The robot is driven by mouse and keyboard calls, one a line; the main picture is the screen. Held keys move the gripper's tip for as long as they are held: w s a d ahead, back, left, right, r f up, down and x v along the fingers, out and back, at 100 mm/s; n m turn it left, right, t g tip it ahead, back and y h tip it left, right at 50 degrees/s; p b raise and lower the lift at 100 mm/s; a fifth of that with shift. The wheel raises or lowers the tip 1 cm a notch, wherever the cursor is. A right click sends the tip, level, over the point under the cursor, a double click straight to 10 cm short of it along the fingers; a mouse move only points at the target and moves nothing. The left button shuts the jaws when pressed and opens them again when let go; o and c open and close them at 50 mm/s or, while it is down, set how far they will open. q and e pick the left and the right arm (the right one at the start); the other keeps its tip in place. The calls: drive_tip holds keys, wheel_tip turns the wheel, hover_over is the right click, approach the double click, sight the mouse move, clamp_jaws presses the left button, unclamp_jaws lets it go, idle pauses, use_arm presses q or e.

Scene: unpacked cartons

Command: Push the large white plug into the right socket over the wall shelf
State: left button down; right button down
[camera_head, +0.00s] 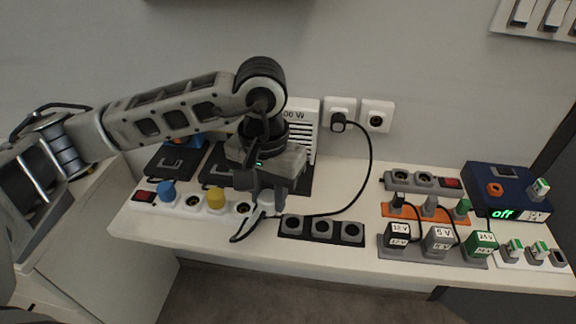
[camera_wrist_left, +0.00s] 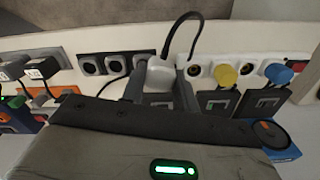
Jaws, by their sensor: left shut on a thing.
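My left gripper (camera_head: 262,197) points down over the wall shelf (camera_head: 345,178), at the power strip near its front left. It is shut on the large white plug (camera_wrist_left: 160,72), which shows between the two fingers in the left wrist view. In the head view only a bit of the plug shows beside the fingers, and a dark cable runs from it. I cannot tell whether the plug still touches the strip. The right socket (camera_head: 376,117) on the wall is white, round-holed and empty. The left socket (camera_head: 338,105) beside it holds a black plug (camera_head: 338,124). My right gripper is not in view.
The white strip carries a blue plug (camera_head: 168,194) and a yellow plug (camera_head: 216,201). A black triple socket (camera_head: 322,229) lies at the front edge. A black cable hangs from the left socket across the shelf. Several labelled adapters and a blue box (camera_head: 507,186) stand right.

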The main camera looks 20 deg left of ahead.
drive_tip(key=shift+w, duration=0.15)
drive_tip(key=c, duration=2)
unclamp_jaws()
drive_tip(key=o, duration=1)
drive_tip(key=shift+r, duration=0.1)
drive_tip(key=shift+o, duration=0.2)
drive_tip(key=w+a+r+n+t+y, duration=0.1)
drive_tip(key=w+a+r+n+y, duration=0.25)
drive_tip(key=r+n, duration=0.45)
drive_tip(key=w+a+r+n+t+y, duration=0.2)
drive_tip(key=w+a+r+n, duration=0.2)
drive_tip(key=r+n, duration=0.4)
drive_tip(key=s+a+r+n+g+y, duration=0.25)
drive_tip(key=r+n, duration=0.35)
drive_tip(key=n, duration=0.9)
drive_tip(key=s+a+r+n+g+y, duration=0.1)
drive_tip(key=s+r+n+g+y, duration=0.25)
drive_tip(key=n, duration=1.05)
use_arm(q)
drive_tip(key=d+r+m, duration=0.7)
drive_tip(key=d+r, duration=0.1)
drive_tip(key=d, duration=0.4)
drive_tip(key=shift+s+d+r+m, duration=0.15)
drive_tip(key=shift+s+r+m, duration=0.2)
drive_tip(key=shift+s, duration=0.1)
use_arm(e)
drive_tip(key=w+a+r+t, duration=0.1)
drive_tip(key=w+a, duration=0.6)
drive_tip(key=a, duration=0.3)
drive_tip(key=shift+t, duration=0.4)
